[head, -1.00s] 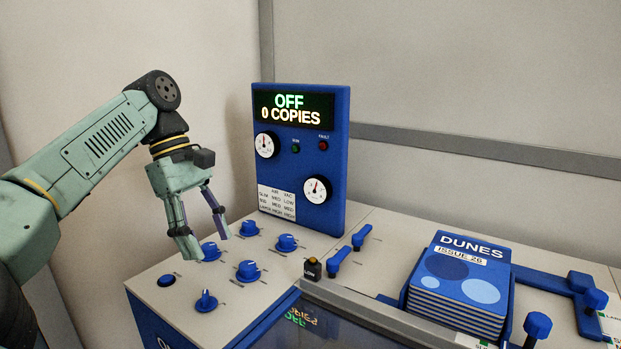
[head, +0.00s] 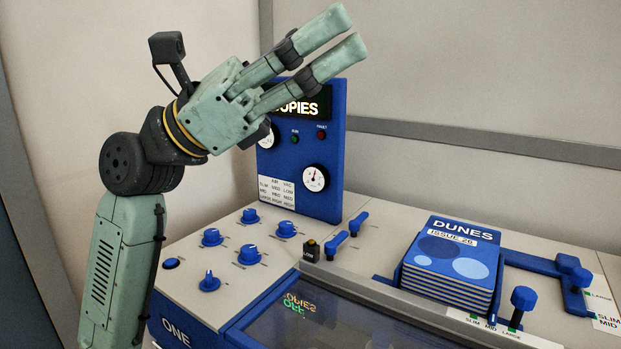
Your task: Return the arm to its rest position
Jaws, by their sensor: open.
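My gripper (head: 343,38) is raised in front of the blue display panel (head: 329,172), pointing up and to the right. Its two fingers are apart with nothing between them. It touches nothing that I can see. My forearm stands nearly upright at the left, and the wrist bends to the right above it. The gripper hides much of the panel's screen, so only the end of the word "COPIES" shows. It also partly covers the left gauge.
A stack of blue "DUNES" magazines (head: 447,262) sits at the right between blue guides (head: 540,264). A grey wall stands behind.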

